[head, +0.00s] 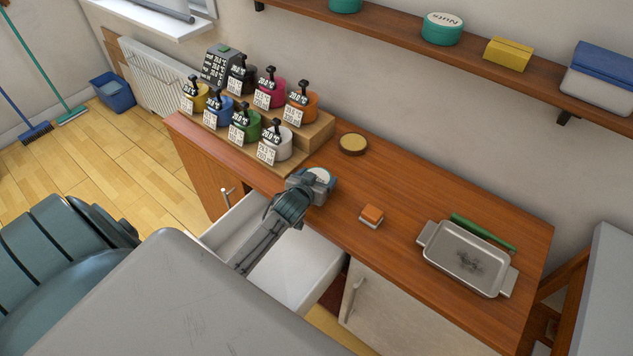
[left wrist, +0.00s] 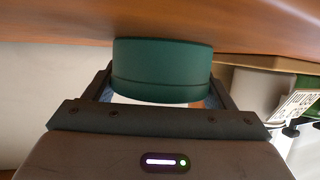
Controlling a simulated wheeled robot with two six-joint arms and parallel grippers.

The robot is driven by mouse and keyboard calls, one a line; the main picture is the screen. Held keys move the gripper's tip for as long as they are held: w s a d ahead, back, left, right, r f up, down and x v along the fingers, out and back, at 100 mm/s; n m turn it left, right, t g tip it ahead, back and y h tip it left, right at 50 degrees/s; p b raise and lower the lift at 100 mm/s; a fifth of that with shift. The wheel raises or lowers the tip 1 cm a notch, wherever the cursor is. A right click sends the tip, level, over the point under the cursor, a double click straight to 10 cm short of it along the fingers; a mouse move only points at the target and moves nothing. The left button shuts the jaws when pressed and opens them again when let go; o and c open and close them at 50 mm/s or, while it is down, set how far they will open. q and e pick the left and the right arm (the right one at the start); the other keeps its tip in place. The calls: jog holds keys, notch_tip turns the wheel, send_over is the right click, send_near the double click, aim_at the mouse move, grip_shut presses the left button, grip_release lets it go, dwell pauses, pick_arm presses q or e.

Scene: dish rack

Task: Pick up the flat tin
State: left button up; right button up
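A round flat tin, dark green with a pale top, sits between the fingers of my left gripper (head: 313,182) at the counter's front edge. In the head view its pale top (head: 320,173) shows, while the gripper covers part of its side. In the left wrist view the green side of the tin (left wrist: 162,70) fills the space between the two fingers, close to the wooden counter surface. The fingers lie right along both sides; whether they press on it cannot be told. My right gripper is out of view.
An open drawer (head: 312,268) lies below my left arm. Several labelled jars stand on a stepped stand (head: 312,136) to the left. A round brown-rimmed dish (head: 353,144), an orange-and-white block (head: 371,215), a grey tray (head: 465,259) and a green utensil (head: 484,231) rest on the counter (head: 420,190).

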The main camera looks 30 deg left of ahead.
aim_at(317, 170)
pick_arm(q)
jog(key=shift+r, duration=0.1)
jog(key=shift+r, duration=0.5)
notch_tip(317, 170, up, 2)
jog(key=shift+r+b, duration=0.1)
jog(key=shift+b, duration=0.6)
jog(key=s+d+r+b, duration=0.1)
jog(key=s+d+b, duration=0.35)
jog(key=s, duration=0.95)
jog(key=w+d+r+m+h, duration=0.2)
jog(key=w+d+r, duration=0.7)
jog(key=d+r, duration=0.35)
jog(key=s+a+f+n+y, duration=0.2)
jog(key=s+a+f, duration=0.8)
jog(key=a+f, duration=0.1)
jog(key=shift+a+f, duration=0.3)
jog(key=shift+f, duration=0.15)
